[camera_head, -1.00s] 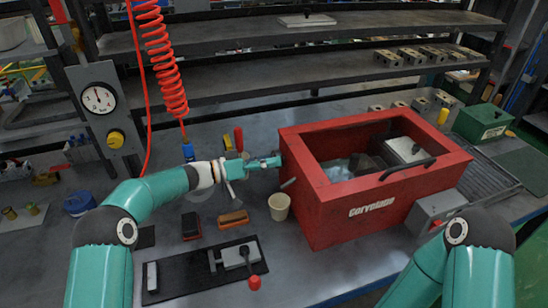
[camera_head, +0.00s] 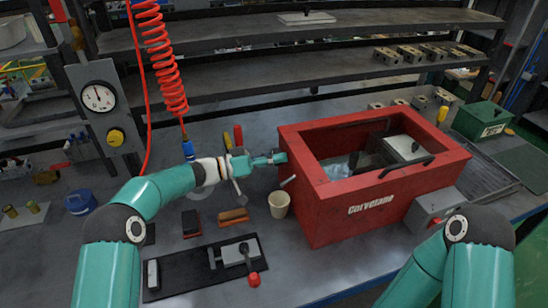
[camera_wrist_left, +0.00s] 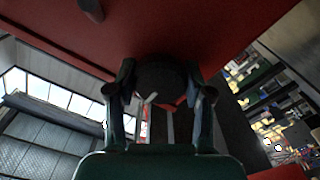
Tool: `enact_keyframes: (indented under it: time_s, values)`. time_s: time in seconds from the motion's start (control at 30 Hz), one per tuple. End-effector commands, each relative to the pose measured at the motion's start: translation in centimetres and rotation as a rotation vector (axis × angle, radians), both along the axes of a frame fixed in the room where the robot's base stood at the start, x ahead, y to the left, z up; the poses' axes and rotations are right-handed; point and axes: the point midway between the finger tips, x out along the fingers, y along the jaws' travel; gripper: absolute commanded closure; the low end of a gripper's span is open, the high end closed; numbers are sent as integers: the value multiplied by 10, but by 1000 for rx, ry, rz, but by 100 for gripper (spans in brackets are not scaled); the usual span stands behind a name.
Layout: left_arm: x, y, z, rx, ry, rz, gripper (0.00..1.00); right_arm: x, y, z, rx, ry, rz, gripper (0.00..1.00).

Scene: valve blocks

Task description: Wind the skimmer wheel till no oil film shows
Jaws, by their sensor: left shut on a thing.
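A red tank (camera_head: 372,210) marked "Corvelano" stands on the bench. My left gripper (camera_head: 276,159) is at its left end wall. In the left wrist view, my left gripper (camera_wrist_left: 160,95) is shut on a dark round skimmer wheel (camera_wrist_left: 160,74) in front of the red wall (camera_wrist_left: 215,28). The fingers cover the wheel's sides. Inside the tank are dark parts and a pale bluish patch (camera_head: 336,171); whether oil film covers the liquid is too small to tell. A small spout (camera_head: 288,182) points toward a beige cup (camera_head: 279,204) below. My right gripper is out of view.
A black mat (camera_head: 190,274) with a red-knobbed lever (camera_head: 254,279) lies in front. Two brushes, one brown (camera_head: 233,216), lie left of the cup. A gauge panel (camera_head: 103,110) and red coiled hose (camera_head: 160,60) stand behind my left arm.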

Motion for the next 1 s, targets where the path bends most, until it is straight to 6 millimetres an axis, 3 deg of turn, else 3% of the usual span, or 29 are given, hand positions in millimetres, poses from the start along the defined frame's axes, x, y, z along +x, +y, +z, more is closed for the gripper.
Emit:
enact_keyframes:
  time_s: [0.47, 1.0]
  values:
    - [1, -1, -1, 56, -174, 5, 84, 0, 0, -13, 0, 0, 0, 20]
    - [0, -1, -1, 207, -648, 5, 84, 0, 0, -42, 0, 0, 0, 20]
